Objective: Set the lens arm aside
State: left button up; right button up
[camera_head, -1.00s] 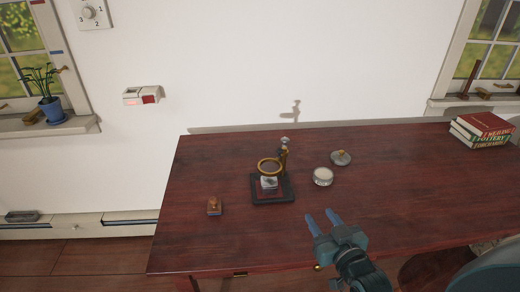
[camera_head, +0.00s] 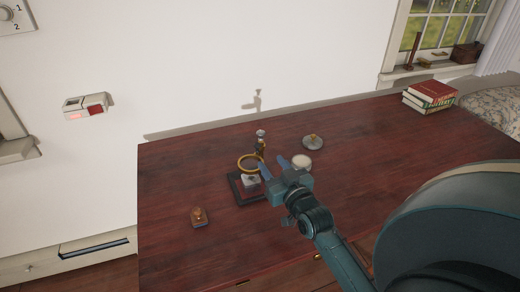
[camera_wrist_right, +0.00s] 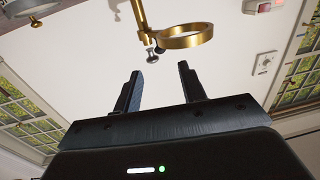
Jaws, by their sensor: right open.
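The lens arm shows as a brass ring (camera_head: 250,163) beside an upright post (camera_head: 261,143) on a dark square base (camera_head: 235,189). A small pale block (camera_head: 251,182) sits on the base below the ring. My right gripper (camera_head: 274,167) is open and empty, just right of the ring and near the base, partly covering the base's right side. In the right wrist view, the brass ring (camera_wrist_right: 188,37) and its rod are beyond the open fingertips (camera_wrist_right: 160,72), apart from them. My left gripper is not in view.
A round white-topped dish (camera_head: 302,162) is close to the right finger, with a grey lid with a brass knob (camera_head: 313,143) behind it. A small brown-and-blue block (camera_head: 199,217) lies front left. Books (camera_head: 431,95) are stacked back right. The desk's right half is largely clear.

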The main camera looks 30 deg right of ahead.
aim_at(259, 147)
jog(key=w, duration=0.5)
jog(key=w+d, duration=0.1)
jog(key=w, duration=0.1)
jog(key=shift+w, duration=0.35)
jog(key=shift+c, duration=0.2)
grip_shut()
